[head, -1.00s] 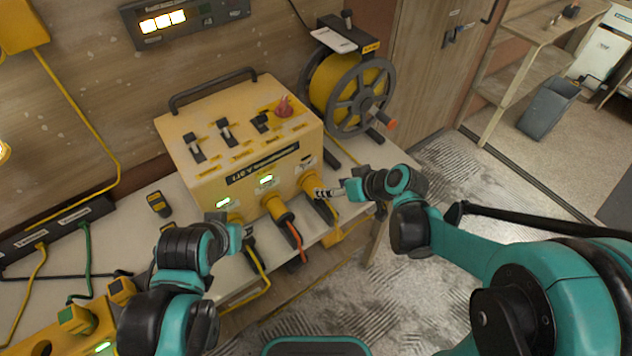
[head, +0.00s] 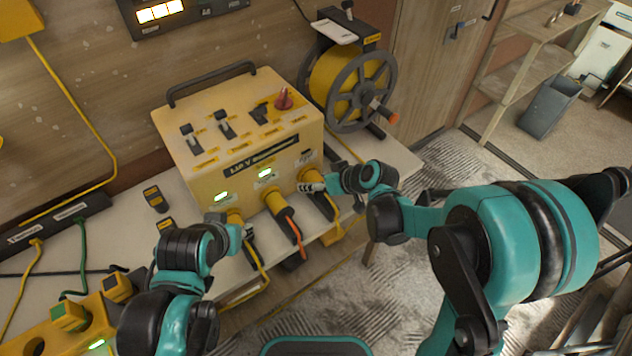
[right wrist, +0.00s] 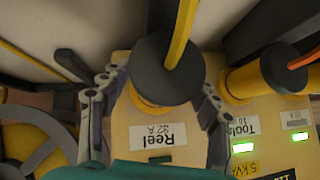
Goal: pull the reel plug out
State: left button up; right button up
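The yellow power box (head: 250,150) stands on the bench with several plugs in its front. The reel plug (head: 309,178) is the rightmost one, seated in its socket and partly hidden by my right gripper (head: 313,187). In the right wrist view the reel plug (right wrist: 165,75) has a dark round end with a yellow cable, beside a label "Reel 32 A" (right wrist: 158,134). My right gripper (right wrist: 156,92) is open, with its fingers on either side of the plug and gaps showing. My left gripper (head: 238,232) is by the leftmost plug; its fingers are mostly hidden.
The middle plug (head: 273,200), labelled "Tools", sits close beside with an orange cable. A yellow cable reel (head: 345,85) stands behind right of the box. Cables hang over the bench's front edge. A power strip (head: 55,225) lies at left. The floor at right is open.

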aim_at(325, 194)
grip_shut()
jog(key=shift+s+d, duration=0.7)
jog(key=shift+s, duration=0.3)
jog(key=shift+s+d, duration=0.7)
jog(key=shift+s, duration=0.25)
jog(key=shift+o, duration=1.5)
grip_release()
jog(key=shift+d, duration=0.1)
jog(key=v, duration=1.2)
